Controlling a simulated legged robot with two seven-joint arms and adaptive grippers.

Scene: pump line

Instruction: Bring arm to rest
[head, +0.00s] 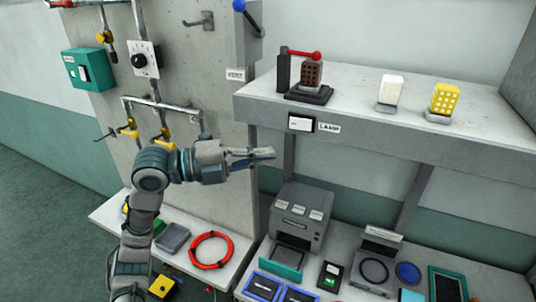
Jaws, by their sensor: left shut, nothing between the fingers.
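My left arm comes up from the bottom left, with its elbow bent. My left gripper (262,155) points right, with its fingers shut and empty. It hangs in the air in front of the grey panel's right edge and the shelf's left end, above the lower bench. I cannot see it touching anything. My right gripper and arm are not in view.
The grey panel (215,105) carries pipes, yellow valves and a teal box (88,70). The shelf (400,125) holds a brown block in a red-levered stand, a white block and a yellow block. A red ring (211,236) and a grey machine (300,215) are below.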

